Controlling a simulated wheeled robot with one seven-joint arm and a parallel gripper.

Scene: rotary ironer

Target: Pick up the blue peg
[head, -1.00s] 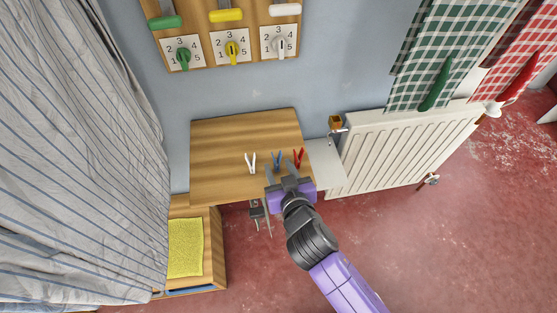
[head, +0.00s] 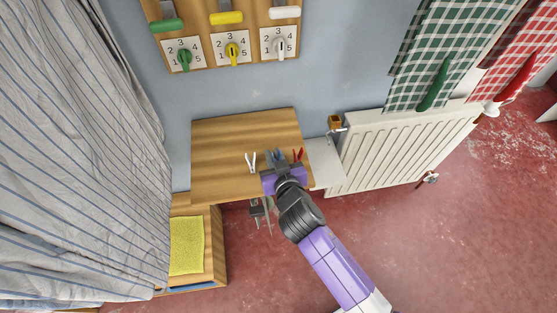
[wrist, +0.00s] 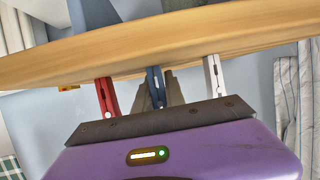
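The blue peg (wrist: 154,84) stands between the two grey fingers of my gripper (wrist: 158,94) in the wrist view, with both fingers close against its sides. In the head view the blue peg (head: 276,155) shows just beyond my gripper (head: 276,163), partly hidden by it. The peg is still at the wooden board. The fingers look shut on it. The white peg (head: 251,162) and the red peg (head: 298,155) stand on either side, clear of the fingers; they also show in the wrist view as white (wrist: 214,76) and red (wrist: 106,97).
The wooden board (head: 225,145) has bare room behind and left of the pegs. A white radiator (head: 400,150) is to the right. A shelf with a yellow cloth (head: 186,245) is lower left, beside the striped curtain (head: 70,160).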

